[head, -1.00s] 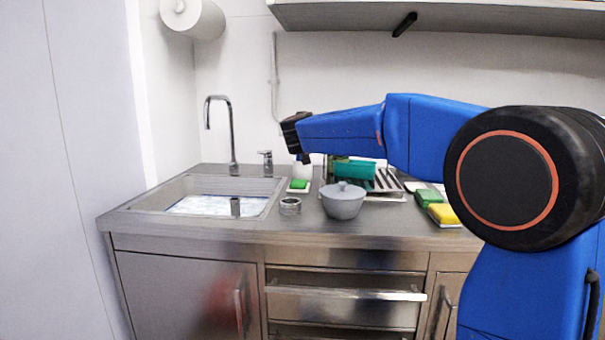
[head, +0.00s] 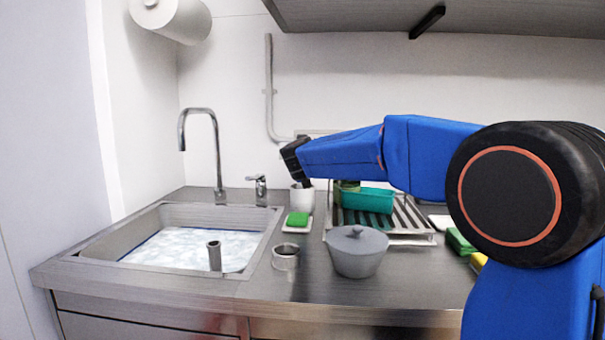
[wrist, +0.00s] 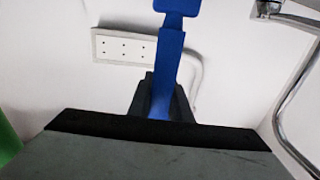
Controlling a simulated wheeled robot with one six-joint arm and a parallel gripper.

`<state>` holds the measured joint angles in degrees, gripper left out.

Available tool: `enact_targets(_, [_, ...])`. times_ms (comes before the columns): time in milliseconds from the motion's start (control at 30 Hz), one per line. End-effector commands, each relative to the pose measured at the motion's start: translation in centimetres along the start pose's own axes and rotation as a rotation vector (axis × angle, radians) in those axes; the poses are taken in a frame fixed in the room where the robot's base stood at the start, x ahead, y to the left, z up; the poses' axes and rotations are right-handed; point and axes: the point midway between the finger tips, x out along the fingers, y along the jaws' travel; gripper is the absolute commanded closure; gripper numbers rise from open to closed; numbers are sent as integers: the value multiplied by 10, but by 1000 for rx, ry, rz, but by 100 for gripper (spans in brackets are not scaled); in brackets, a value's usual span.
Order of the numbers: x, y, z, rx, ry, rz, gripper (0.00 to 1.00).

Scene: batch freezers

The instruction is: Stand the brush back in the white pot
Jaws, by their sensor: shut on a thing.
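The white pot (head: 302,199) stands upright at the back of the counter, between the tap and the drying rack. My gripper (head: 304,183) points down just over the pot's rim in the head view; I cannot tell whether it is in front of or above the pot. In the wrist view my gripper (wrist: 160,95) is shut on the blue brush (wrist: 167,55). The brush's blue handle runs out from between the dark fingers to a wider blue part. The bristles are not visible, and the brush cannot be made out in the head view.
A green sponge (head: 298,218) on a white dish sits in front of the pot. A grey lidded pot (head: 357,255) and a metal ring (head: 286,256) stand nearer. The rack (head: 412,224) holds a teal tray (head: 367,200). The sink (head: 100,245) and tap (head: 217,150) are left.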

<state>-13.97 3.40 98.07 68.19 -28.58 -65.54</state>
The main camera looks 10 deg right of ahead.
Motion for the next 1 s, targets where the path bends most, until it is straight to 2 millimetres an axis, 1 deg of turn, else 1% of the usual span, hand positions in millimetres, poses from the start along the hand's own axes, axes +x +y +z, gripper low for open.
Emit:
enact_targets(33, [0, 0, 8, -2, -2, 0, 100])
enact_targets(267, [0, 0, 27, -1, -1, 0, 100])
enact_targets(400, [0, 0, 45, -2, -1, 1, 100])
enact_targets(500, [0, 0, 54, -1, 0, 0, 100])
enact_targets(600, [0, 0, 58, 0, 0, 0, 100])
enact_targets(900, [0, 0, 59, 0, 0, 0, 100])
enact_targets(933, [0, 0, 60, 0, 0, 0, 80])
enact_targets(967, [0, 0, 59, 0, 1, 0, 73])
enact_targets(1000, [0, 0, 59, 0, 1, 0, 63])
